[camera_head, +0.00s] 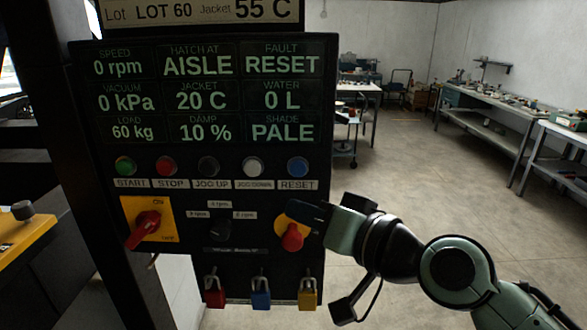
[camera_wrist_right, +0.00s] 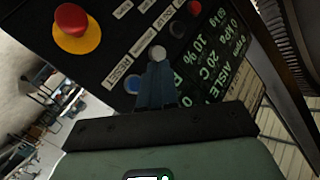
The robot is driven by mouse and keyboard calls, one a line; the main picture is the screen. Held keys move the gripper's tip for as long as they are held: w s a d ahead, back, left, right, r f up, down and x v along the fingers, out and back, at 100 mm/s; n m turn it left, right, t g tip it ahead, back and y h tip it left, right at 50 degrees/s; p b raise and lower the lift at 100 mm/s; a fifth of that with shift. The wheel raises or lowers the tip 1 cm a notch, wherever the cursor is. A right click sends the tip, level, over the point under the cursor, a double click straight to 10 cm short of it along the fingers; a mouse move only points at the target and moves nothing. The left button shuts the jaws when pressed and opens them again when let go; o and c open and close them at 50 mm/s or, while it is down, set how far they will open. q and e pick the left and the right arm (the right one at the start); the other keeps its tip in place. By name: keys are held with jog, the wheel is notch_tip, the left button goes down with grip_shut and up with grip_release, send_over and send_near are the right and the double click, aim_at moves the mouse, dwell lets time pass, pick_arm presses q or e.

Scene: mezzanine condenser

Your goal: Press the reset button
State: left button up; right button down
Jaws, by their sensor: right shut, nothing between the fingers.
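The blue reset button (camera_head: 297,167) is at the right end of the button row on the black control panel (camera_head: 70,160), above its RESET label (camera_head: 297,185). My right gripper (camera_head: 294,210) is shut and empty, below the reset button and in front of the yellow-backed red stop knob (camera_head: 292,238), partly covering its plate. In the right wrist view the shut fingers (camera_wrist_right: 157,70) point at the panel. There the blue button (camera_wrist_right: 133,84) shows just left of the fingers, and the white button (camera_wrist_right: 157,52) shows beyond their tips. Contact with the panel cannot be told. My left gripper is not in view.
Green, red, black and white buttons share the row. A red rotary switch (camera_head: 145,229) is at lower left. Padlocks (camera_head: 261,293) hang below. The FAULT display (camera_head: 282,64) reads RESET. Workbenches (camera_head: 490,115) stand behind right; open floor (camera_head: 410,180) lies between.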

aim_at(298, 169)
jog(key=shift+s+d+r, duration=0.1)
jog(key=shift+r, duration=0.05)
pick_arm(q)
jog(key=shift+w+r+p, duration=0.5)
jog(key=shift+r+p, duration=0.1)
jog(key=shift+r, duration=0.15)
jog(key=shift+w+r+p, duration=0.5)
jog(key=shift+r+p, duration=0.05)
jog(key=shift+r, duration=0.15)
pick_arm(e)
jog(key=shift+w, duration=4.45)
jog(key=shift+w, duration=0.45)
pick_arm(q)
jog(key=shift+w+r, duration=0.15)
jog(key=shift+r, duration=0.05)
pick_arm(e)
jog(key=shift+w, duration=0.4)
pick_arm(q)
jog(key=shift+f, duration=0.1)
pick_arm(e)
jog(key=shift+s, duration=0.1)
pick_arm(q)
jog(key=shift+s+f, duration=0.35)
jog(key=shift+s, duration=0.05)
pick_arm(e)
jog(key=shift+s, duration=0.8)
